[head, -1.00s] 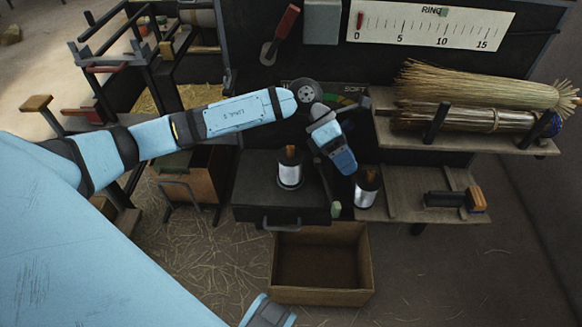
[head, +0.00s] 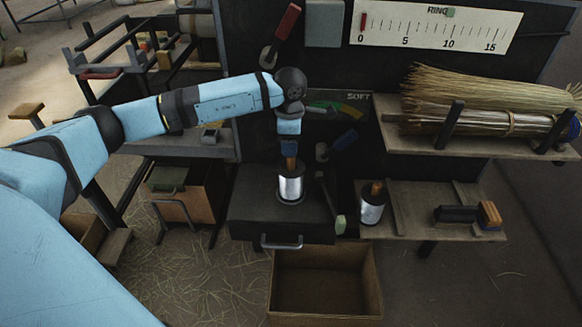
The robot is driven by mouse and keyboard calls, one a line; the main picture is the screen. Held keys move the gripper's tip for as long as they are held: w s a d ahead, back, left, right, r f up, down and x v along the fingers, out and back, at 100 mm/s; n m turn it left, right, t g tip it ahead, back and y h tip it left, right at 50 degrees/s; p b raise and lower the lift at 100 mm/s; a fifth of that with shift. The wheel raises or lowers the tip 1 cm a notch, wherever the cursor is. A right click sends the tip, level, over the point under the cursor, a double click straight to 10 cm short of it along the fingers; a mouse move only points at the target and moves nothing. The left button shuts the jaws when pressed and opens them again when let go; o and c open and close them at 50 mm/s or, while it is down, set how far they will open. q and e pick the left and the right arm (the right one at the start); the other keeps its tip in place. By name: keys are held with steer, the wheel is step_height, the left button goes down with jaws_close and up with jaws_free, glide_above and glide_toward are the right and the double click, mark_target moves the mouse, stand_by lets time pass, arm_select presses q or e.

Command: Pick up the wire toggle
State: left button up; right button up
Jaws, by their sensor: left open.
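Two silvery wire spools stand at the bench, each with a small brown wooden piece on top that looks like a wire toggle. The left spool (head: 290,188) sits on a dark box, its brown toggle (head: 291,164) upright. The right spool (head: 371,209) stands at the left end of the lower shelf, its toggle (head: 376,188) showing. My left gripper (head: 289,152) is open and points down directly over the left spool's toggle. Its fingertips are at the toggle's top; I cannot tell whether they touch it. My right gripper is not in view.
A red-handled lever (head: 281,35) is above. An open cardboard box (head: 326,308) is below. Broom bristles (head: 490,90) lie on the upper shelf (head: 470,147); a brush (head: 488,215) lies on the lower shelf.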

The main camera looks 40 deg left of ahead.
mark_target(291, 166)
arm_select(q)
steer(key=shift+f, duration=0.6)
steer(key=f+b, duration=0.1)
steer(key=f, duration=0.3)
steer(key=shift+d+f, duration=0.15)
steer(key=shift+d, duration=0.05)
steer(key=c, duration=0.6)
steer(key=shift+c, duration=1.1)
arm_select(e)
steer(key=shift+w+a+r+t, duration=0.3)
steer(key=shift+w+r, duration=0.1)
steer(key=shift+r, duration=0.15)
